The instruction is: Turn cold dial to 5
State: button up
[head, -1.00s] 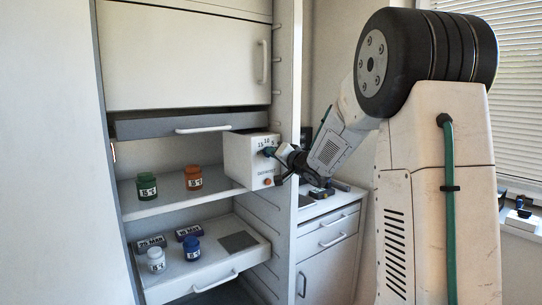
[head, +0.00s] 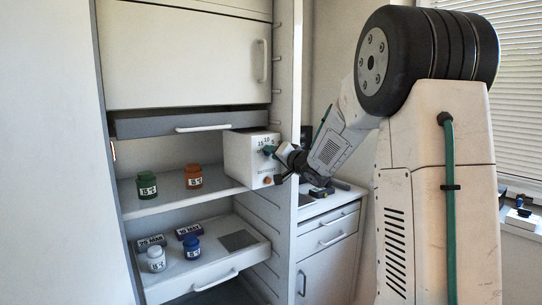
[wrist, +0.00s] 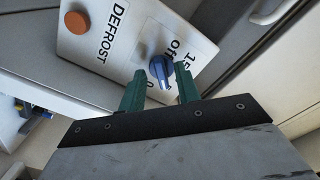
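The cold dial is a blue knob (wrist: 160,68) on the front of a white control box (head: 239,160) on the upper shelf, at its right end. Printed marks including "15" and "Off" surround the knob in the wrist view. My gripper (head: 271,153) is at the box's front. In the wrist view its two green fingertips (wrist: 160,73) stand on either side of the knob, very close to it. I cannot tell whether they touch it. The exact dial setting is not clear; the fingers hide part of the scale.
An orange button (wrist: 76,22) sits beside the word "DEFROST" on the box. Green (head: 147,186) and orange (head: 193,177) jars stand on the same shelf. A pulled-out tray (head: 205,274) below holds more jars. A counter (head: 331,203) is at the right.

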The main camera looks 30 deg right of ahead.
jog(key=s, duration=0.7)
jog(key=shift+s, duration=0.3)
jog(key=shift+d, duration=0.1)
